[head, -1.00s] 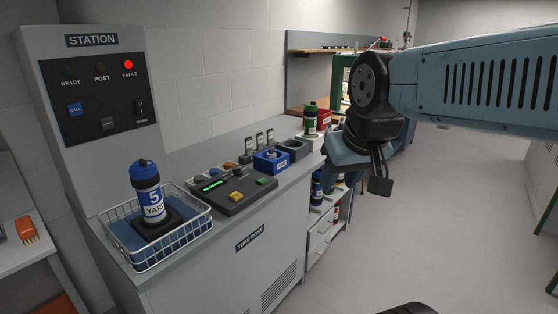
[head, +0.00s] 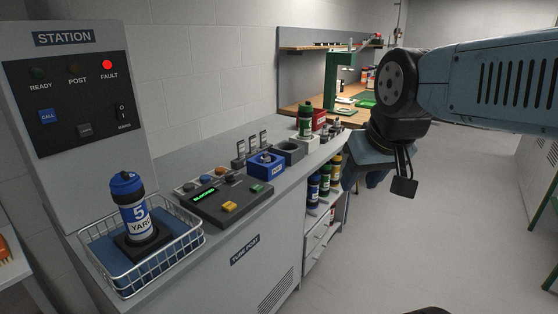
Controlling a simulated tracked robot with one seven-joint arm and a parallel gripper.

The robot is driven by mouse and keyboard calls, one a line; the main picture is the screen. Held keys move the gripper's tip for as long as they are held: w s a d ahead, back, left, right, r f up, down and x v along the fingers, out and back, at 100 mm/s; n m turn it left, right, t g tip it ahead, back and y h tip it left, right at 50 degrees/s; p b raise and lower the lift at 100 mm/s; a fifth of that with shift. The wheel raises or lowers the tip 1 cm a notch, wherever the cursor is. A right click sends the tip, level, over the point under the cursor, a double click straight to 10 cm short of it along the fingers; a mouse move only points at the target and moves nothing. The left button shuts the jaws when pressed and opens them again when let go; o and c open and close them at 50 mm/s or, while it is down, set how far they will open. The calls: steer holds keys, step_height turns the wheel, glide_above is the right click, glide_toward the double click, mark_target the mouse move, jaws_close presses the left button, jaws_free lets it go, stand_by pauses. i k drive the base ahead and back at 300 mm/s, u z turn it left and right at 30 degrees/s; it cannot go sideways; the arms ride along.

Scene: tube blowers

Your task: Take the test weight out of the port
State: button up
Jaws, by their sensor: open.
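A small blue box (head: 277,172) with a pale label on its front stands on the grey station counter. A small metallic piece (head: 265,157) with a knob-like top sits in its opening; it may be the test weight, but it is too small to be sure. My gripper (head: 391,183) hangs open and empty in the air, to the right of the counter and apart from the box. One dark finger pad shows clearly; the other finger is partly hidden.
A wire basket (head: 196,243) holds a blue-capped canister (head: 134,205). A button panel (head: 222,203) and a grey open holder (head: 290,150) flank the box. A green-capped canister (head: 305,122) stands behind. Bottles (head: 313,189) fill a shelf below.

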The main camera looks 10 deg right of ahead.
mark_target(266, 159)
steer(key=z, duration=0.2)
steer(key=i, duration=0.85)
steer(key=u, duration=0.5)
